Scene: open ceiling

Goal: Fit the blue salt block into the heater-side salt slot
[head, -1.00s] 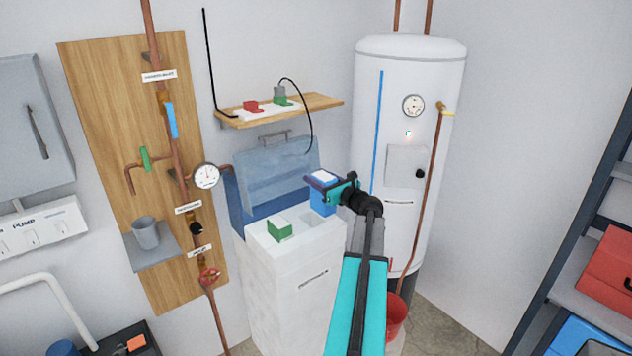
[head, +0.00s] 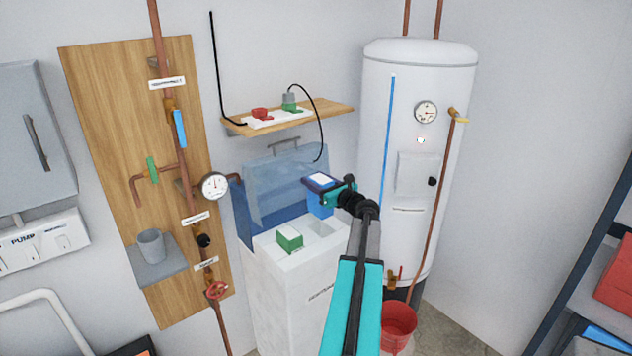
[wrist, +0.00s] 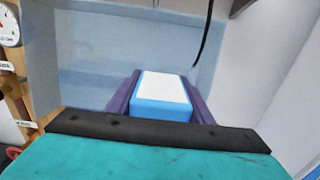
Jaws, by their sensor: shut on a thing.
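The blue salt block (head: 320,205), with a white top, is held in my gripper (head: 320,182) above the white softener cabinet (head: 300,275). My gripper is shut on it; in the wrist view the block (wrist: 162,98) sits between the two purple fingers. The cabinet top has two slots. The left one holds a green block with a white top (head: 289,238). The right, heater-side slot (head: 321,229) looks empty. The block appears above and slightly behind that slot, apart from it. The exact height gap is hard to tell.
The blue translucent lid (head: 285,180) stands open behind the slots. A wooden shelf (head: 290,117) with a hanging black cable is above it. The white heater tank (head: 415,160) stands close on the right. A pipe board (head: 120,130) is on the left.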

